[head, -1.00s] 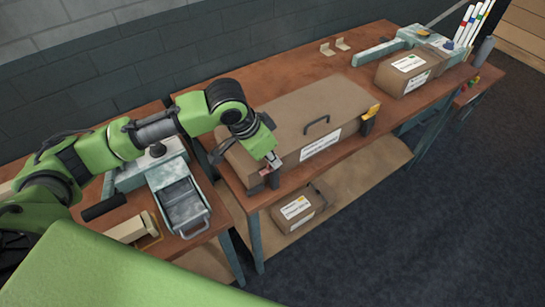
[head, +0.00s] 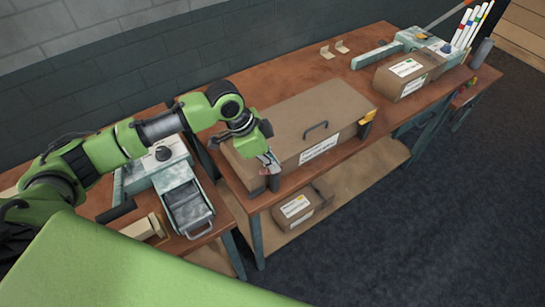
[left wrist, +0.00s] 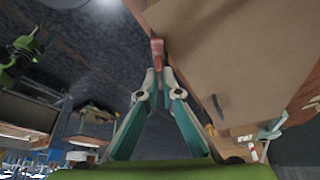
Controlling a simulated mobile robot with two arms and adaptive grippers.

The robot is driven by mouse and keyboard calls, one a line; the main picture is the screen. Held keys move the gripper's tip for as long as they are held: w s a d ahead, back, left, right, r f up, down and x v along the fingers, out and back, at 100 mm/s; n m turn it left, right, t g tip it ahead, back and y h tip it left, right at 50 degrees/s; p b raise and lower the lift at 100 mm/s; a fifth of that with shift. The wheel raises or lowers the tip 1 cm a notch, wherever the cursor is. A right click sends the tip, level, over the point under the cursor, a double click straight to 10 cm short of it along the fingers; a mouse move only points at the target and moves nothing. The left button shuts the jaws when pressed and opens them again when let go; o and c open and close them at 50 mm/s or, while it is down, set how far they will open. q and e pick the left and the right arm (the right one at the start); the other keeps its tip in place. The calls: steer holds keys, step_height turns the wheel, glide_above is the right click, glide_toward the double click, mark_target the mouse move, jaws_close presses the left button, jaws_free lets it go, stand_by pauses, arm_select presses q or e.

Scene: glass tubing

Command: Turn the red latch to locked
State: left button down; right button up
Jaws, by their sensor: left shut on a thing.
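A long brown case (head: 300,118) lies on the wooden workbench, with a handle and a white label on its front. The red latch (left wrist: 157,48) is at the case's edge, between my left fingertips in the left wrist view. My left gripper (head: 270,165) is at the left front corner of the case in the head view. It also shows in the left wrist view (left wrist: 158,68), shut on the red latch. In the head view the fingers mostly hide the latch, and its exact angle is unclear. A yellow latch (head: 366,117) sits at the case's right front corner. My right gripper is not in view.
A metal drawer unit (head: 187,203) stands left of the case on a second bench. A smaller brown box (head: 297,212) is on the lower shelf (head: 352,160). Another labelled box (head: 405,78) stands at the right.

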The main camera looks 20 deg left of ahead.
arm_select(q)
steer(key=m+g, duration=0.1)
steer(key=m, duration=0.1)
steer(key=shift+w+r+m, duration=0.1)
steer(key=shift+w+m, duration=0.05)
steer(key=shift+m, duration=0.25)
steer(key=m+g, duration=0.1)
steer(key=m, duration=0.1)
steer(key=shift+w+m, duration=0.1)
steer(key=shift+m, duration=0.3)
steer(key=m+g+b, duration=0.1)
steer(key=m, duration=0.3)
steer(key=shift+g, duration=0.4)
steer(key=shift+w+m+g+y+b, duration=0.1)
steer(key=shift+m+g+y+b, duration=0.3)
steer(key=shift+m+b, duration=0.8)
steer(key=shift+m+p, duration=0.3)
steer(key=shift+m, duration=0.2)
steer(key=c, duration=2.2)
jaws_free()
steer(key=shift+d, duration=0.1)
steer(key=shift+c, duration=0.2)
